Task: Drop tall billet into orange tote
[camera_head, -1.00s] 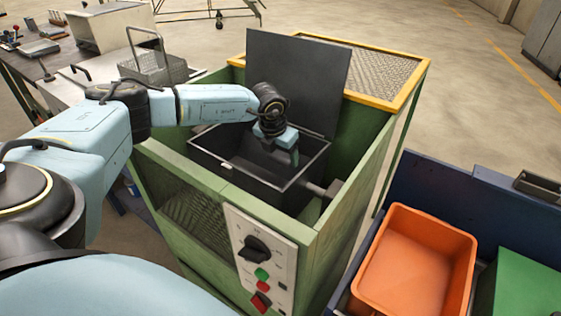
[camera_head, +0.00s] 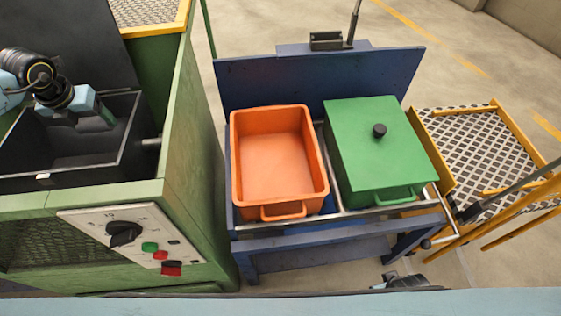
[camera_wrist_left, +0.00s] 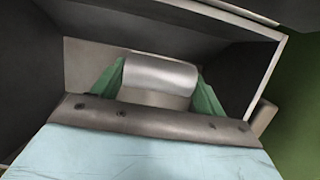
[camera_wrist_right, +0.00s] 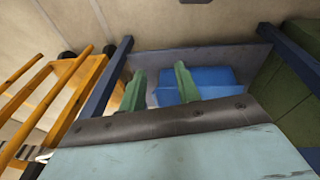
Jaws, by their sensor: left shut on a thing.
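The tall billet (camera_wrist_left: 160,75) is a grey metal cylinder between the green fingers of my left gripper (camera_wrist_left: 158,88) in the left wrist view. My left gripper (camera_head: 105,118) is shut on it, inside the dark open furnace box (camera_head: 130,135). The orange tote (camera_head: 272,165) stands empty on the blue stand, right of the furnace. My right gripper (camera_wrist_right: 158,88) shows in the right wrist view with its green fingers apart and nothing between them.
The green furnace housing wall (camera_head: 190,130) stands between the box and the tote. A green lidded box (camera_head: 375,150) is right of the tote. The blue stand (camera_head: 300,75) has a raised back panel. A yellow-framed mesh platform (camera_head: 470,150) is farther right.

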